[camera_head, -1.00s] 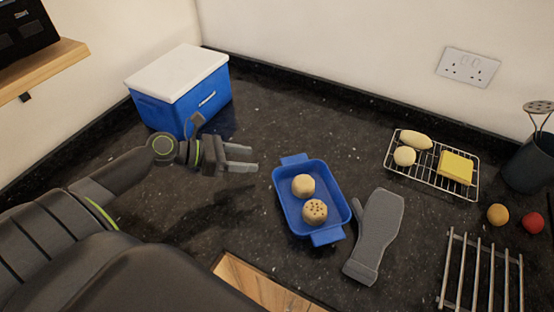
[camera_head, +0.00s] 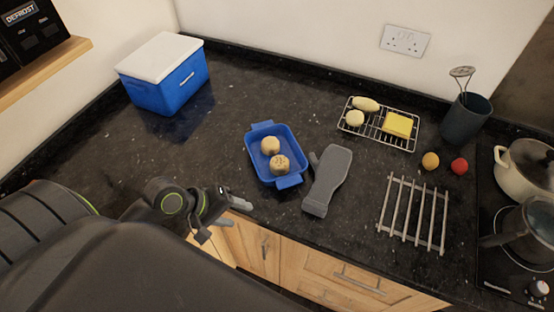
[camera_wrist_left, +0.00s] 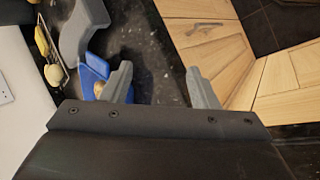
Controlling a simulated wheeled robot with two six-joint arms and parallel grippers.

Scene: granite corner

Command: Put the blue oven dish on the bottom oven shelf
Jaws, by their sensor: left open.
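The blue oven dish (camera_head: 257,165) sits on the dark granite worktop, with two round bread rolls (camera_head: 275,155) in it. A handle tab sticks out at its far end and another at its near end. My left gripper (camera_head: 240,204) is open and empty near the worktop's front edge, below and left of the dish and apart from it. In the left wrist view its two fingers (camera_wrist_left: 158,88) are spread, and part of the dish (camera_wrist_left: 92,72) shows beyond the left finger. No oven or oven shelf is recognisable. My right gripper is not seen.
A grey oven glove (camera_head: 328,180) lies close to the dish's right. A wire rack (camera_head: 372,133) with food, a slatted trivet (camera_head: 414,214), a utensil pot (camera_head: 465,120) and a hob with pans (camera_head: 525,170) are further right. A blue cool box (camera_head: 165,75) stands back left. Wooden cupboards (camera_head: 330,272) are below.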

